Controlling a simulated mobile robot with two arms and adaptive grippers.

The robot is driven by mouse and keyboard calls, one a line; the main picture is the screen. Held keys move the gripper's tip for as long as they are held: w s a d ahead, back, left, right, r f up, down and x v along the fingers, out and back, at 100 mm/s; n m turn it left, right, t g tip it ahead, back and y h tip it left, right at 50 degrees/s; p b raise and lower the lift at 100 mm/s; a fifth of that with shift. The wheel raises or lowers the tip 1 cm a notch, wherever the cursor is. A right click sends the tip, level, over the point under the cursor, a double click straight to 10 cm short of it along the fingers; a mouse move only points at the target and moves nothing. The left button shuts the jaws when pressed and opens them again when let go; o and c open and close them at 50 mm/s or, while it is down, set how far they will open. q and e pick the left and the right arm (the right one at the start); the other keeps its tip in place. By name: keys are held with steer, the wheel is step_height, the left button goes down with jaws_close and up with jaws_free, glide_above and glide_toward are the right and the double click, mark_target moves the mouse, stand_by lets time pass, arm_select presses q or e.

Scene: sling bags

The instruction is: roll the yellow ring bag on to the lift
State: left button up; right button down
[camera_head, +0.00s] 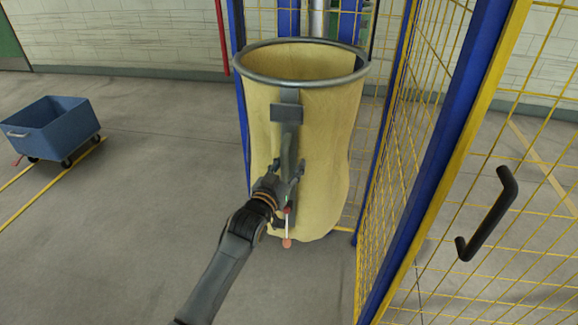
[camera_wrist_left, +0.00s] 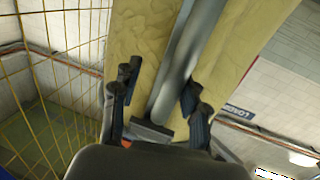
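The yellow ring bag (camera_head: 330,135) stands upright and tall, with a grey metal ring (camera_head: 243,70) around its open top. My left gripper (camera_head: 287,178) is at the bag's near side, low on this strap. The lift is not clearly seen; blue posts (camera_head: 241,110) stand behind the bag. My right gripper is out of view.
A yellow mesh gate with a blue frame (camera_head: 432,140) and black handle (camera_head: 487,215) stands close on the right. A blue wheeled cart (camera_head: 52,128) is at the left by yellow floor lines. The grey floor between cart and bag is clear.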

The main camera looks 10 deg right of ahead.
arm_select(q)
steer(key=shift+r, duration=0.1)
steer(key=v, duration=1.2)
stand_by(0.9)
